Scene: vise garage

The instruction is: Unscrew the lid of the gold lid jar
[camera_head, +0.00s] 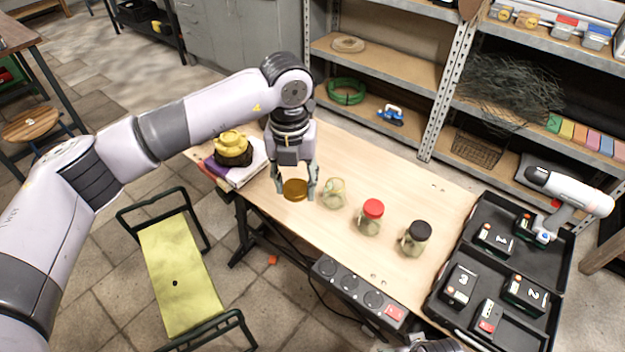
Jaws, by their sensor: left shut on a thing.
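My left gripper (295,190) points down over the left part of the wooden workbench. It is shut on a round gold lid (295,189), one finger on each side. No jar shows under the lid. An open glass jar (334,194) with no lid stands upright just to the right of the gripper, apart from the lid.
A red-lidded jar (371,218) and a black-lidded jar (415,238) stand to the right on the workbench (405,185). Books (240,176) under a yellow-and-black object (232,149) lie at left. An open black case (465,262) with a drill (565,195) is at right. A power strip (355,288) runs along the front edge.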

